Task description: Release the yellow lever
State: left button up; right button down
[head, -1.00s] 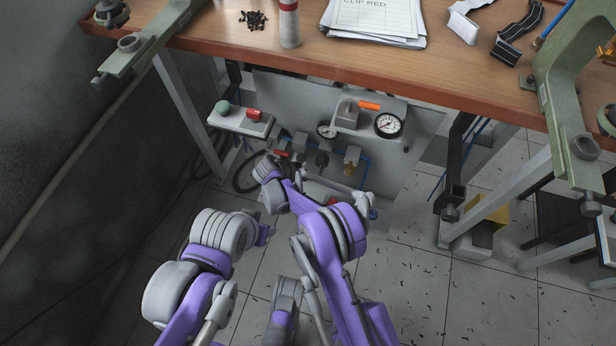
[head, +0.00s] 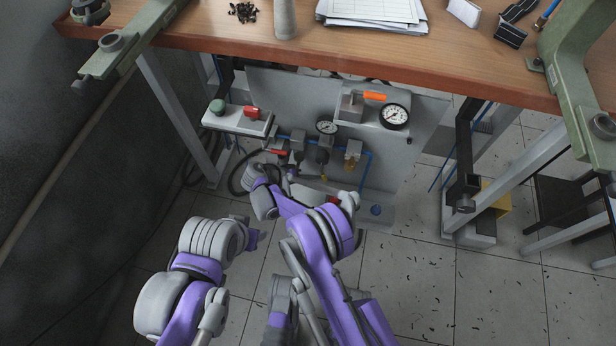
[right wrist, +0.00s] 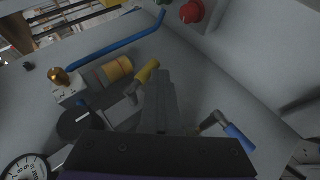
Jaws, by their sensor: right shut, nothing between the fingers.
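The yellow lever (right wrist: 147,72) shows in the right wrist view, on a grey fitting fixed to the grey panel. My right gripper (right wrist: 161,76) is shut and empty. Its fingertips are just to the right of the yellow lever in that view; I cannot tell whether they touch it. In the head view my right arm reaches to the panel under the bench, and its fingertips are hard to make out.
A blue lever (right wrist: 238,137) and a red knob (right wrist: 191,11) are nearby, with a blue pipe (right wrist: 118,42) and a gauge (right wrist: 25,168). The grey panel (head: 404,165) stands under the wooden bench (head: 330,60).

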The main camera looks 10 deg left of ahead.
jog(key=shift+d+f+b, duration=0.35)
jog(key=shift+d+b, duration=0.25)
jog(key=shift+d, duration=0.3)
dwell(1.2)
jog(key=shift+r+p, duration=0.3)
jog(key=shift+r, duration=0.5)
jog(key=shift+a+f, duration=0.1)
